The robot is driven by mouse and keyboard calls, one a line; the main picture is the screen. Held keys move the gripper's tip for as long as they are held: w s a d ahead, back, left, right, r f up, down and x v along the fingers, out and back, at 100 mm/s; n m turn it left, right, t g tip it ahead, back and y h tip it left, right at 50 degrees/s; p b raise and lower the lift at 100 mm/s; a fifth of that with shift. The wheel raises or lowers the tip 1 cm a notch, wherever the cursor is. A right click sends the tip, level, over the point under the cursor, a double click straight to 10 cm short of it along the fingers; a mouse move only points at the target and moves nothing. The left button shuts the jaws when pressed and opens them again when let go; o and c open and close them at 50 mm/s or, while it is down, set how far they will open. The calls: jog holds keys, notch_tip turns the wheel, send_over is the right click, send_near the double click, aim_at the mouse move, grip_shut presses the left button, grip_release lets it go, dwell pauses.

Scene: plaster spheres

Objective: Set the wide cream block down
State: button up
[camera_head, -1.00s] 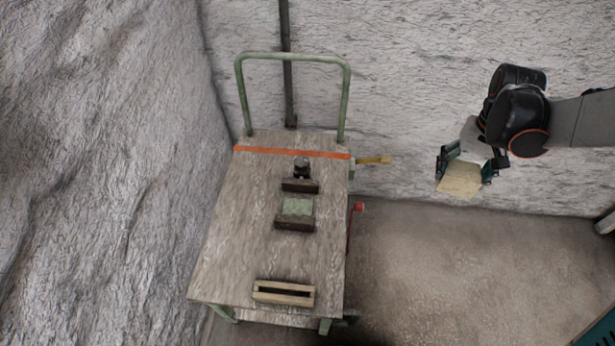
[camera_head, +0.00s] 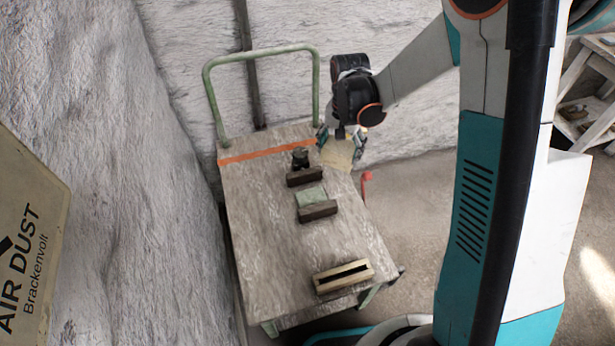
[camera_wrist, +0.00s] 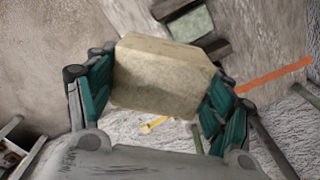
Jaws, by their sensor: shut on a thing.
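My gripper (camera_head: 340,138) is shut on the wide cream block (camera_head: 337,156). In the head view the block hangs near the right edge of the wooden cart top (camera_head: 250,215), close to its far end; I cannot tell its exact height. In the wrist view the cream block (camera_wrist: 160,75) fills the space between the teal finger pads, and its far part is unobstructed.
On the cart top stand a small dark object (camera_head: 300,158), dark brown blocks, a pale green block (camera_head: 310,195) and a slotted cream piece (camera_head: 343,276) near the front. An orange stripe (camera_head: 265,151) crosses the far end. The left half of the top is clear.

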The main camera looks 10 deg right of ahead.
jog(key=a+f+m, duration=0.3)
jog(key=f+m, duration=0.1)
jog(key=f, duration=0.2)
jog(key=w+a+f+m+b, duration=0.1)
jog(key=a+f+m, duration=0.3)
jog(key=f, duration=0.3)
jog(key=shift+w+a+m+b, duration=0.2)
jog(key=shift+a+m+b, duration=0.1)
jog(key=shift+m, duration=0.5)
jog(key=shift+b, duration=0.3)
jog(key=shift+f+b, duration=2.25)
jog(key=shift+f, duration=0.5)
jog(key=shift+f, duration=0.2)
jog(key=o, duration=1.8)
jog(key=shift+r, duration=0.15)
jog(key=shift+r+p, duration=0.8)
jog(key=shift+r, duration=1.05)
